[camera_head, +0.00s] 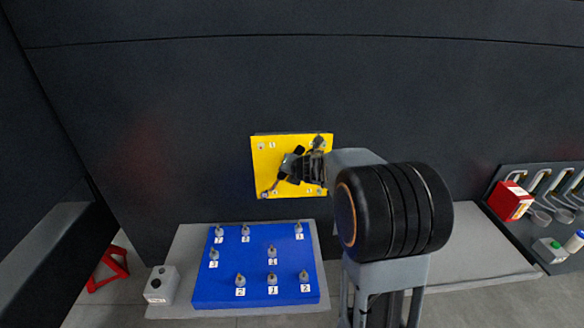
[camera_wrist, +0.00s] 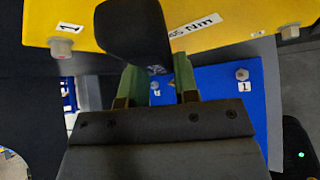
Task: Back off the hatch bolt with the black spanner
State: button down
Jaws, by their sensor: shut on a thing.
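The yellow hatch plate (camera_head: 292,142) is on the dark chassis wall, with bolts near its corners. In the wrist view, the plate (camera_wrist: 235,18) shows a bolt (camera_wrist: 62,46) beside a "1" label and another bolt (camera_wrist: 290,31) at right. My gripper (camera_head: 296,167) is in front of the plate and hides its middle. In the wrist view, my gripper (camera_wrist: 160,85) is shut on the black spanner (camera_wrist: 133,32), whose dark end rises between the fingers. In the head view, a thin grey part reaches the plate's lower left corner. I cannot tell whether the spanner sits on a bolt.
A blue board (camera_head: 235,268) with several numbered bolts lies below the plate. A grey button box (camera_head: 161,285) is left of it. At right, a dark rack (camera_head: 530,235) holds several tools and a red box (camera_head: 509,201). A red stand (camera_head: 109,270) is at far left.

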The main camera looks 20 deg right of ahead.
jog(key=shift+d+f+b, duration=0.2)
jog(key=shift+d+b, duration=0.1)
jog(key=shift+s, duration=0.1)
jog(key=s+a+b, duration=0.1)
jog(key=s+a, duration=0.2)
jog(key=s, duration=0.7)
jog(key=shift+a, duration=0.2)
dwell(0.4)
jog(key=shift+d, duration=0.1)
dwell(1.1)
